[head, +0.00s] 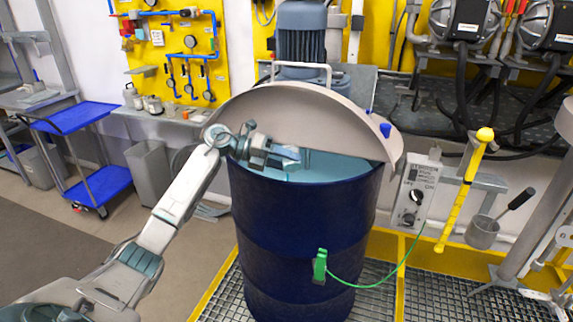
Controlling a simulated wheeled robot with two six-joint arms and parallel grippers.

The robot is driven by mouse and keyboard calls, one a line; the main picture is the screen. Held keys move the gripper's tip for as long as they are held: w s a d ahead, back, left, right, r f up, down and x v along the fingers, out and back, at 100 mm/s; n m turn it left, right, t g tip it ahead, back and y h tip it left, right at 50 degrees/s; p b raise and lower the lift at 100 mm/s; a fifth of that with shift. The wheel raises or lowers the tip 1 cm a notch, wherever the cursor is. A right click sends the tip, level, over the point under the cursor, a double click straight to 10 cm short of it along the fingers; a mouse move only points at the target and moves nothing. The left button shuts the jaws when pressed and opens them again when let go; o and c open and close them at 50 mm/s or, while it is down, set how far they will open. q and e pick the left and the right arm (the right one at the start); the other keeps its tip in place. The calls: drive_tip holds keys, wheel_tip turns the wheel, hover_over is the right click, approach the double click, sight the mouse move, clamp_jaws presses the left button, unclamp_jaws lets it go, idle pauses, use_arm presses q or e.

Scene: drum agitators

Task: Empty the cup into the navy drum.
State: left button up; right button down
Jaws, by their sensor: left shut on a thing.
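The navy drum (305,215) stands upright on a floor grating in the middle. Its mouth is partly open at the front, with a pale blue inside showing. A beige half-round lid (300,112) rises behind the opening. My left gripper (288,155) reaches in from the left, low over the drum's mouth, just in front of the lid. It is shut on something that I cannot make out. A grey metal cup (483,232) with a long dark handle is to the right of the drum, apart from it and from my left gripper. My right gripper is not in view.
A motor (302,35) stands behind the lid. A green clamp (320,266) on the drum's front trails a green cable to a control box (412,195). A yellow-handled rod (463,190) stands right of it. A blue cart (80,117) is at the left.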

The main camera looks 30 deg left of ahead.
use_arm(q)
drive_tip(key=shift+f, duration=0.1)
idle(0.3)
drive_tip(key=shift+n+p, duration=0.3)
drive_tip(key=shift+p, duration=0.2)
drive_tip(key=shift+d, duration=0.1)
drive_tip(key=shift+r+p, duration=0.2)
drive_tip(key=shift+p, duration=0.15)
drive_tip(key=shift+r+n+h+p, duration=0.1)
drive_tip(key=shift+n+h+p, duration=0.2)
drive_tip(key=shift+n, duration=0.1)
drive_tip(key=shift+a+p, duration=0.2)
drive_tip(key=shift+p, duration=0.1)
drive_tip(key=shift+d+r, duration=0.1)
drive_tip(key=shift+w+n, duration=0.1)
drive_tip(key=shift+n, duration=0.2)
